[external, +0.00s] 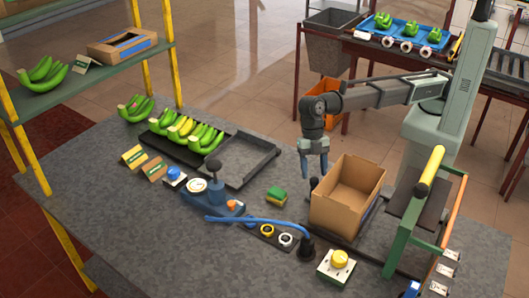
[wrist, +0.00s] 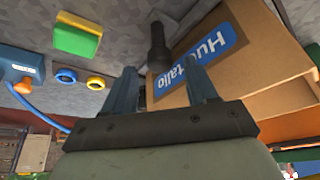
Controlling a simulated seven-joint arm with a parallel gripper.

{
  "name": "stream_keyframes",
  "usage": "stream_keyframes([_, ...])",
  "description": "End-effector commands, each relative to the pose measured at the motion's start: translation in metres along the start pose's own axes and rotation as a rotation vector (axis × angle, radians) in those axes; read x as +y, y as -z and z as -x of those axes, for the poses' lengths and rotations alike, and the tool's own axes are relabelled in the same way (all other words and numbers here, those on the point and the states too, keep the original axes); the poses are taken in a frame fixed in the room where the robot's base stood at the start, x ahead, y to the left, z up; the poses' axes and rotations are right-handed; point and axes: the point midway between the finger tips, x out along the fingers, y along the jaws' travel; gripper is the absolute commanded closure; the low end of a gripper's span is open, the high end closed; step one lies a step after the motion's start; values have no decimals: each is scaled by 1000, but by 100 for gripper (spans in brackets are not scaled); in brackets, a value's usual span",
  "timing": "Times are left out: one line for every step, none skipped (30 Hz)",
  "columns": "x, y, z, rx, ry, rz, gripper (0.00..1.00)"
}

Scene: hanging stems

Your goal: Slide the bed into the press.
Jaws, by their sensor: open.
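The press (external: 415,208) is a green frame with a yellow roller-like bar, at the right of the table. The bed (external: 345,241) is a dark flat plate beside it, mostly hidden under an open cardboard box (external: 336,210). A dark upright knob (external: 314,184) stands at the box's left side; it also shows in the wrist view (wrist: 157,48). My gripper (external: 314,174) points down, open, just above and close to the knob. In the wrist view its blue fingers (wrist: 158,78) are spread, with the knob showing beyond the gap between them. Contact cannot be told.
A green-and-yellow sponge (external: 276,196) lies left of the knob. A blue device with a lever (external: 214,190), a blue hose (external: 258,219) and several rings are near the front. The table's front left is clear.

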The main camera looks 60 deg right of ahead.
Motion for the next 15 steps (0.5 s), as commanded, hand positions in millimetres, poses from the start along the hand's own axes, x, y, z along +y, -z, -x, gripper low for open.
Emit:
stream_keyframes([0,0,-6,-1,1,0,43])
stream_keyframes([0,0,-9,-1,1,0,43])
stream_keyframes([0,0,-13,-1,1,0,43])
stream_keyframes([0,0,-16,-1,1,0,43])
stream_keyframes([0,0,-18,-1,1,0,43])
stream_keyframes([0,0,-20,0,1,0,43])
stream_keyframes([0,0,-22,0,0,0,43])
stream_keyframes([0,0,-23,0,0,0,43])
stream_keyframes([0,0,-24,0,0,0,43])
stream_keyframes([0,0,-24,0,0,0,43])
stream_keyframes([0,0,-25,0,0,0,43])
stream_keyframes([0,0,-25,0,0,0,43])
stream_keyframes([0,0,-25,0,0,0,43])
stream_keyframes([0,0,-25,0,0,0,43])
stream_keyframes([0,0,-25,0,0,0,43])
